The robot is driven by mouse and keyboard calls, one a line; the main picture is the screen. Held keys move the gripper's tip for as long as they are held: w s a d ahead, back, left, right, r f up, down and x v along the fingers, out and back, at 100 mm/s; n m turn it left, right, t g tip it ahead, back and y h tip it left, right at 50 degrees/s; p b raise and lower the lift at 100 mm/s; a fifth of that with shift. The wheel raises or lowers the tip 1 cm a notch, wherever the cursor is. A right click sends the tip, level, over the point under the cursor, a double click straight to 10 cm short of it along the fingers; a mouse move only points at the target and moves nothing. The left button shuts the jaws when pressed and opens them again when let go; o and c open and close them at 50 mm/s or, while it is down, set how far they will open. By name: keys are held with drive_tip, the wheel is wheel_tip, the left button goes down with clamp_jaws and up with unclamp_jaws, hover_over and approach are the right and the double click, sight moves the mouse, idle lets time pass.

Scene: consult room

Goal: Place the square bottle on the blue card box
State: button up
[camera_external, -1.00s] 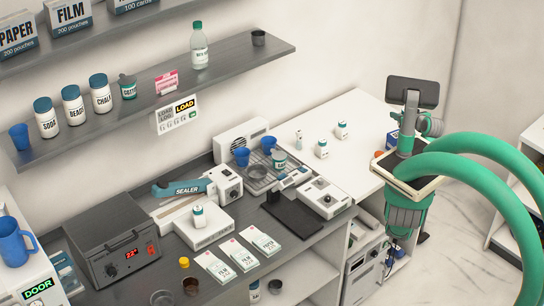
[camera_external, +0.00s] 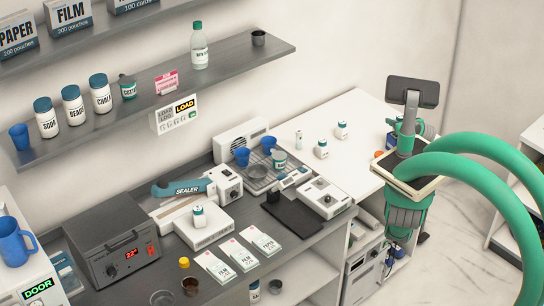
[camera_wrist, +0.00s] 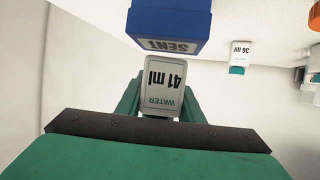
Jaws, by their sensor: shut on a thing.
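The blue card box (camera_wrist: 170,22), marked "SENT", is just beyond the bottle at the top of that view. In the external view my arm mostly hides the gripper and the held bottle, and only a bit of the blue box (camera_external: 391,141) shows.
Small white bottles (camera_external: 321,149) stand on the white worktop (camera_external: 350,165); one marked "36 ml" (camera_wrist: 239,56) shows beside the box in the wrist view. An orange item (camera_wrist: 315,14) is at that view's corner. The worktop between bottles and box looks clear.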

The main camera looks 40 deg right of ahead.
drive_tip(key=shift+f, duration=0.6)
drive_tip(key=shift+f, duration=0.1)
drive_tip(key=o, duration=1.1)
drive_tip(key=shift+c, duration=0.2)
drive_tip(key=shift+s+a+r, duration=0.1)
drive_tip(key=shift+s+r, duration=0.15)
drive_tip(key=shift+s, duration=0.05)
drive_tip(key=v, duration=1.1)
drive_tip(key=shift+a, duration=0.15)
